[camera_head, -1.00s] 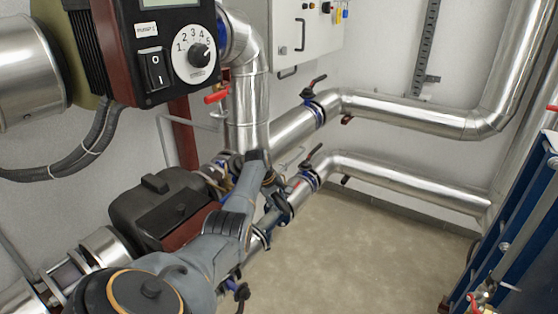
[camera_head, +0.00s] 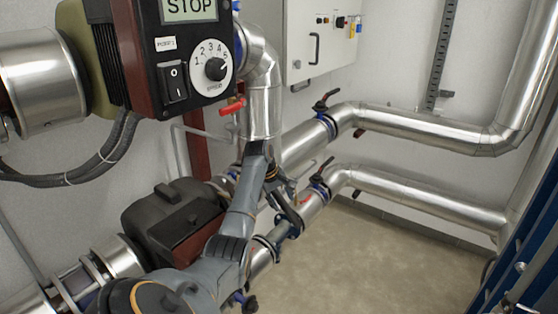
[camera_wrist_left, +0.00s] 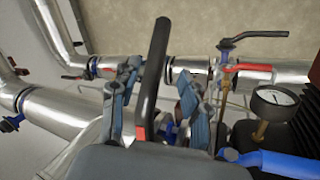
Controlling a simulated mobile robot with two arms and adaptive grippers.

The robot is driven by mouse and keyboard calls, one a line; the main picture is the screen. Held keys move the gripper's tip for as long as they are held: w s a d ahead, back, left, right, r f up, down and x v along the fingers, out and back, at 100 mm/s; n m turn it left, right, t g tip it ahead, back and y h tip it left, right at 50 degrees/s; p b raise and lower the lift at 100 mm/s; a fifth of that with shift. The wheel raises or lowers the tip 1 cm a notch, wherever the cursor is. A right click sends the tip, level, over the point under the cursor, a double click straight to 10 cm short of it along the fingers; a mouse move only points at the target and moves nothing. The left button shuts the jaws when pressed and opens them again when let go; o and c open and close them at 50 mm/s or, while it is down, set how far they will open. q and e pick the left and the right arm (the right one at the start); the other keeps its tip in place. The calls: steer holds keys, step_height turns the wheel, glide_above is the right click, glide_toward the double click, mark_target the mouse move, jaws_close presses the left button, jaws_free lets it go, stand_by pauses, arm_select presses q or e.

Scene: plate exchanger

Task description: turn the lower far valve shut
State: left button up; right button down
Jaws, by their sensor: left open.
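The lower far valve (camera_head: 320,184) sits on the lower silver pipe just before its bend, with a blue body and a black lever pointing up and right. In the left wrist view, a valve near the pipe bend (camera_wrist_left: 92,68) appears to be the same one. My left gripper (camera_head: 283,190) is open, left of this valve and apart from it in the head view. In the wrist view its fingers (camera_wrist_left: 159,75) stand either side of a large black lever (camera_wrist_left: 153,70) with a red mark at its base. I cannot tell which valve this lever belongs to. My right gripper is out of view.
The upper pipe carries another black-levered valve (camera_head: 325,103). A pump (camera_head: 170,225) and a control box (camera_head: 185,55) reading STOP stand at left. A gauge (camera_wrist_left: 275,102) is close at right in the wrist view. Floor (camera_head: 370,265) right of the pipes is clear.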

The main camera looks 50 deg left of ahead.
mark_target(279, 193)
arm_select(q)
steer(key=shift+v, duration=1.55)
steer(key=shift+f, duration=0.15)
